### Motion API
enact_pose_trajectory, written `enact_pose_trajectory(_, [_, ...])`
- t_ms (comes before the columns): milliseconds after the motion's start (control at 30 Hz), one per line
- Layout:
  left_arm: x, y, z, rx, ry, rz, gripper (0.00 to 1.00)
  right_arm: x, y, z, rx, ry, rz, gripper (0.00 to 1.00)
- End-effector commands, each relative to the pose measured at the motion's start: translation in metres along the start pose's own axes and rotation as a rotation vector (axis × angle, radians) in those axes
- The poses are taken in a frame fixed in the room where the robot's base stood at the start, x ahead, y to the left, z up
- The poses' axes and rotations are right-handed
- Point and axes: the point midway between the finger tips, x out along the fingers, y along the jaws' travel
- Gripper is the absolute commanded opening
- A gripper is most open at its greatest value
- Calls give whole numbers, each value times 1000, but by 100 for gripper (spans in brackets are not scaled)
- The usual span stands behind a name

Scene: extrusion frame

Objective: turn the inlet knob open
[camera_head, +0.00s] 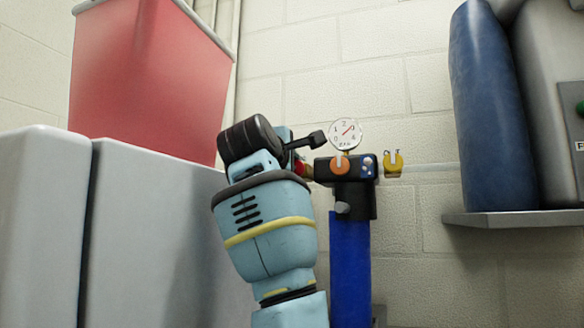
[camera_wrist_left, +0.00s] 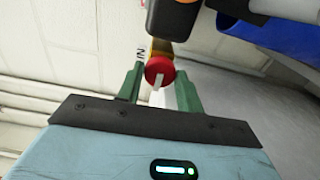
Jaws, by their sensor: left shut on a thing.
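The inlet knob is a red round knob with a pale bar across it; in the left wrist view the red knob (camera_wrist_left: 153,68) sits beside a marking that looks like "IN". My left gripper (camera_wrist_left: 160,86) has its green fingers on both sides of the knob and is shut on it. In the head view my left gripper (camera_head: 297,160) reaches the left side of the regulator block (camera_head: 345,170), and only a bit of the red knob (camera_head: 301,168) shows behind it. The pressure gauge (camera_head: 345,133) stands above the block. My right gripper is not in view.
An orange knob (camera_head: 340,165) is on the block's front, and a yellow knob (camera_head: 393,163) is to its right. A blue column (camera_head: 350,265) is below. A red bin (camera_head: 150,80) stands at left. A blue cylinder (camera_head: 490,110) stands on a shelf (camera_head: 530,217) at right.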

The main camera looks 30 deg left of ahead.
Motion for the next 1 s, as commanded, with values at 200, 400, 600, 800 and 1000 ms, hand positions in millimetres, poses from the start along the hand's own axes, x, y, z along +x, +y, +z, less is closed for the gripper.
enact_pose_trajectory(200, [0, 0, 0, -1, 0, 0, 54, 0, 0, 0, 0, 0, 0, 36])
enact_pose_trajectory(400, [0, 0, 0, 0, 0, 0, 57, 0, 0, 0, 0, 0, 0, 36])
enact_pose_trajectory(600, [-6, 0, 0, 1, 1, 1, 57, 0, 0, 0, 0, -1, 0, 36])
enact_pose_trajectory(800, [-33, 1, 0, -1, 0, 4, 57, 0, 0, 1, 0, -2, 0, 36])
enact_pose_trajectory(1000, [-63, 1, 0, -1, 0, 2, 57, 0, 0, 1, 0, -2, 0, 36])
